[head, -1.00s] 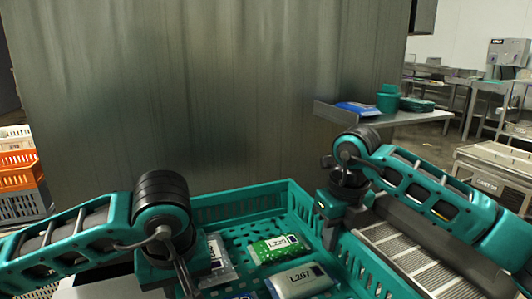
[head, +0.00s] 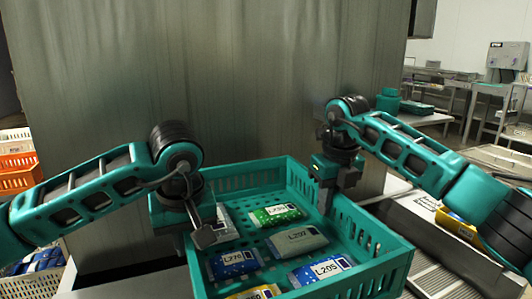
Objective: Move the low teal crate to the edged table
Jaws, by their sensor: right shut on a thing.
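The low teal crate (head: 376,238) is in the lower middle of the head view, with several labelled packs in it. My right gripper (head: 327,188) is shut on the crate's right wall. My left gripper (head: 198,228) is at the left wall, one finger showing inside the crate; it appears shut on that wall, though its outer finger is hidden. The crate looks about level between both arms. The edged table (head: 432,119) stands at the back right, partly hidden behind my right arm, which covers its raised edge.
Teal containers (head: 388,100) stand on the edged table. A large steel wall (head: 240,80) rises behind the crate. Stacked orange and white crates (head: 16,162) stand at the far left. A ribbed metal surface (head: 440,275) lies at the lower right.

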